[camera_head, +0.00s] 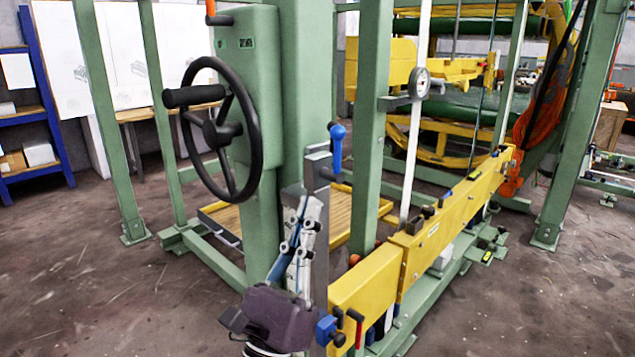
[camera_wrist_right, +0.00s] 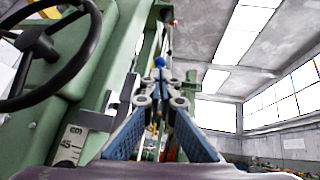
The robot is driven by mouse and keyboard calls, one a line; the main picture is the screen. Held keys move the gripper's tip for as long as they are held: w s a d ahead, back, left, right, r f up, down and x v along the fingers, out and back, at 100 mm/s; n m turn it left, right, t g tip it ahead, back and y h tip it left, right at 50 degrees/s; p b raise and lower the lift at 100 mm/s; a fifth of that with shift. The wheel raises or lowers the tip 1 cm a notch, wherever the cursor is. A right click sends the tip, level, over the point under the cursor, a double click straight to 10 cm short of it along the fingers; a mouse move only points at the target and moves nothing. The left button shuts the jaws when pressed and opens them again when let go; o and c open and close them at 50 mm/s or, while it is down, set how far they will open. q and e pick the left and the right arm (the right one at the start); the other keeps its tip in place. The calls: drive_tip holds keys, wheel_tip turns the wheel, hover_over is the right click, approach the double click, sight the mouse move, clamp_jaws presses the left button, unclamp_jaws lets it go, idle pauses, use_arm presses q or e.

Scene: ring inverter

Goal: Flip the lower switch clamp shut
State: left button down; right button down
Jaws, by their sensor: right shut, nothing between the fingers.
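My right gripper (camera_head: 306,204) points upward at the front of the green machine column (camera_head: 262,190), beside a grey upright post. In the right wrist view its two blue-padded fingers (camera_wrist_right: 160,92) meet at the tips with nothing between them. A blue-knobbed lever (camera_head: 337,136) stands at the top of the post, above the fingertips; its blue ball (camera_wrist_right: 159,62) shows past them in the right wrist view. A blue clamp-like part (camera_head: 325,328) sits lower, at the near end of the yellow beam. I cannot tell which part is the lower switch clamp. My left gripper is not in view.
A black handwheel (camera_head: 252,150) juts from the column to the left; it also shows in the right wrist view (camera_wrist_right: 90,70). The yellow beam (camera_head: 440,235) runs away to the right. Red and black levers (camera_head: 355,316) stick out at its near end. Left floor is clear.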

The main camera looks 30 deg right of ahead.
drive_tip(key=shift+v, duration=1.05)
